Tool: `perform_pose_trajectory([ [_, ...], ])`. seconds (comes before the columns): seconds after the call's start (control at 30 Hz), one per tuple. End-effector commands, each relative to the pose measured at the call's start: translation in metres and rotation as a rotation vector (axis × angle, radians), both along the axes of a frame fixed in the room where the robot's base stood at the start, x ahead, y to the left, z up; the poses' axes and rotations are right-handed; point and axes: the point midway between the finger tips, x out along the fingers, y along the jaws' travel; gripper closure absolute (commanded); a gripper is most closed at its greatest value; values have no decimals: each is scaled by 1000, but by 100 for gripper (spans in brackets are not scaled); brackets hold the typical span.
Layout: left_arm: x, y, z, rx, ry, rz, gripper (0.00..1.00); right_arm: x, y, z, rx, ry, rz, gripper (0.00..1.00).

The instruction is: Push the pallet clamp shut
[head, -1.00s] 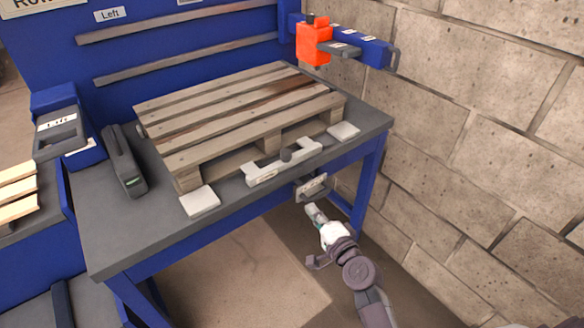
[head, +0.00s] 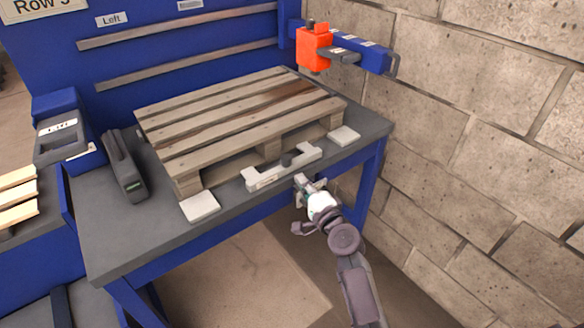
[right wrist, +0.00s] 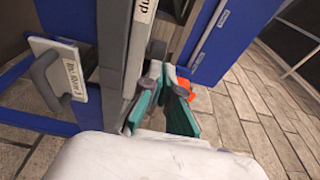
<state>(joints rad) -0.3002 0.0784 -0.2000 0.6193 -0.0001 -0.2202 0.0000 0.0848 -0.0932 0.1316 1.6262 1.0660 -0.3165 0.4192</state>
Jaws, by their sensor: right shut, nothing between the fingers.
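My left gripper is out of view.
Pale square pads (head: 200,207) and (head: 344,136) flank the clamp on the bench (head: 120,235). An orange block (head: 313,47) on a blue arm overhangs the back right. A block wall stands right.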

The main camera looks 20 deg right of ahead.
Motion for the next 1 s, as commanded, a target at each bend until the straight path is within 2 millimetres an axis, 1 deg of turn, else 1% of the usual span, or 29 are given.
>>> perform_pose_trajectory([
  [0.03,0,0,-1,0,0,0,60,12,2,1,2,-2,0,100],
  [0.1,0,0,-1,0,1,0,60,26,4,1,1,-2,-1,100],
  [0.2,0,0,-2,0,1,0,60,41,6,0,1,-2,0,100],
  [0.33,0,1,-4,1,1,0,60,55,8,0,1,-1,0,100],
  [0.5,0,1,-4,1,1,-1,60,62,9,0,0,0,-1,100],
  [0.87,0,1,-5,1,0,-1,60,63,10,-1,0,0,-1,100],
  [1.0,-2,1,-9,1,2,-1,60,72,13,-1,0,-2,-1,100],
])
